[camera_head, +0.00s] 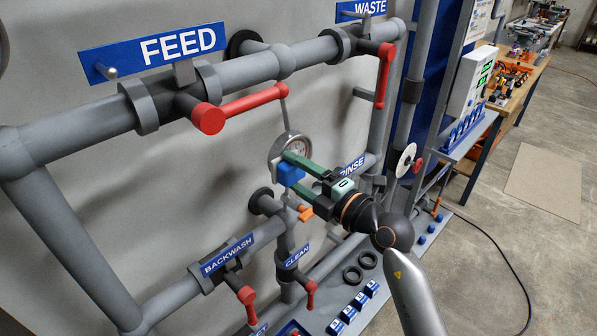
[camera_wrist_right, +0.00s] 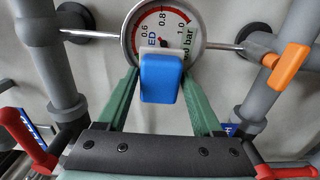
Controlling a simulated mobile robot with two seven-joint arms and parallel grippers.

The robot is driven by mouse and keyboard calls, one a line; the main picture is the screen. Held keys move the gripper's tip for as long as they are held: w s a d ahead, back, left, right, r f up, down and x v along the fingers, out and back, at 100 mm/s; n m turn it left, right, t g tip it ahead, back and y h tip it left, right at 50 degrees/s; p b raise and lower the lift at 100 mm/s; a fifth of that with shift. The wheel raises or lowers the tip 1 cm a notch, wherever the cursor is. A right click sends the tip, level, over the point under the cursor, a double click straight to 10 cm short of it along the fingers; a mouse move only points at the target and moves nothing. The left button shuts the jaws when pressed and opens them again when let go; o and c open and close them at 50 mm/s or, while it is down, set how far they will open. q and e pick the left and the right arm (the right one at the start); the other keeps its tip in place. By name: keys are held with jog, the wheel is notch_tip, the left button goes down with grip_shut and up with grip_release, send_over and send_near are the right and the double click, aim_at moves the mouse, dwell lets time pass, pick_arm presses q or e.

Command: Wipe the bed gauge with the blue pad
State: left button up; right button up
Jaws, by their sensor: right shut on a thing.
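The bed gauge (camera_head: 284,143) is a round dial with a silver rim on the pipework. In the right wrist view, the gauge (camera_wrist_right: 192,19) shows red scale marks, the numbers 0.6 to 1.0 and part of "BED". My right gripper (camera_head: 294,174) is shut on the blue pad (camera_head: 289,175). The pad, with a pale backing, shows between the green fingers in the wrist view (camera_wrist_right: 161,78). It overlaps the lower part of the dial there. I cannot tell whether pad and glass touch. My left gripper is not in view.
Grey pipes surround the gauge. A red-handled FEED valve (camera_head: 208,118) is above left, and a WASTE valve handle (camera_head: 384,75) above right. An orange handle (camera_wrist_right: 289,65) is close right of the gauge in the wrist view. BACKWASH (camera_head: 228,254) and CLEAN valves are below.

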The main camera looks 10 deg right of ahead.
jog(key=shift+s, duration=0.1)
jog(key=shift+v, duration=2.8)
jog(key=shift+v, duration=1.55)
jog(key=shift+f, duration=0.1)
